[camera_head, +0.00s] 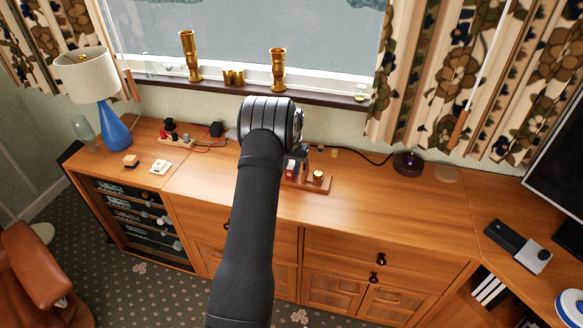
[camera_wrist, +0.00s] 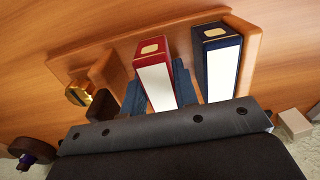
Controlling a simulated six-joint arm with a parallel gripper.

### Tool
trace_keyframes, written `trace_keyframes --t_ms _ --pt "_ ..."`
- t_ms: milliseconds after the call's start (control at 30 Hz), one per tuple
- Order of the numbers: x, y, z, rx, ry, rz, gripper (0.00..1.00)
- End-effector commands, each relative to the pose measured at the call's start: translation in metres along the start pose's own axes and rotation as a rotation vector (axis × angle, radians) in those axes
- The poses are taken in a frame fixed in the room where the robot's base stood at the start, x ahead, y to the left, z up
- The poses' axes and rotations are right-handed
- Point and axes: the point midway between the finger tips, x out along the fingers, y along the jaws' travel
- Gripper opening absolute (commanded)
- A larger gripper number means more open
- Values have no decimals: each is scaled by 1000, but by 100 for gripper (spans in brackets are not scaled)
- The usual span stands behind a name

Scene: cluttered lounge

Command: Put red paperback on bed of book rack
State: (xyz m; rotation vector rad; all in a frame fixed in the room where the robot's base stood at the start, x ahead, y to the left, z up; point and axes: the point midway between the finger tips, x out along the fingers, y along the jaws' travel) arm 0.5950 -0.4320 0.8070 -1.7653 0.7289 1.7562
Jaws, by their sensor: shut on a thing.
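The red paperback (camera_wrist: 153,66) stands upright in the wrist view, its red cover edge and pale side showing. My gripper (camera_wrist: 160,88) is shut on it, with a blue-grey finger on either side. The wooden book rack (camera_wrist: 103,55) lies under and around it. A dark navy book (camera_wrist: 217,62) stands to the right, against the rack's end piece. I cannot tell whether the paperback touches the rack's bed. In the head view, my arm hides the gripper and part of the rack (camera_head: 322,188); a bit of the red paperback (camera_head: 291,168) shows beside the arm.
A brass piece (camera_wrist: 78,94) sits at the rack's left end in the wrist view. On the cabinet top (camera_head: 400,205), a blue lamp (camera_head: 115,130) and small items stand left, and a dark round object (camera_head: 408,163) right.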

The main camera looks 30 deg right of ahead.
Motion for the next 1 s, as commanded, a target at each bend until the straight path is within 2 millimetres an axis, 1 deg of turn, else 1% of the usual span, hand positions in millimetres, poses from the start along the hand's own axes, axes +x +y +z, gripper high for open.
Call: trace_keyframes --t_ms 33,67,100,367,467,567,900,1000 --pt "2 0 0 0 0 0 2" --pt "2 0 0 0 0 0 31" --pt "2 0 0 0 0 0 36" --pt "1 0 0 0 0 0 36" --pt "-4 0 0 0 1 0 36" --pt "-18 0 -1 0 4 0 36" --pt "-89 0 -1 0 2 0 36" --pt "-104 0 -1 1 0 1 36"
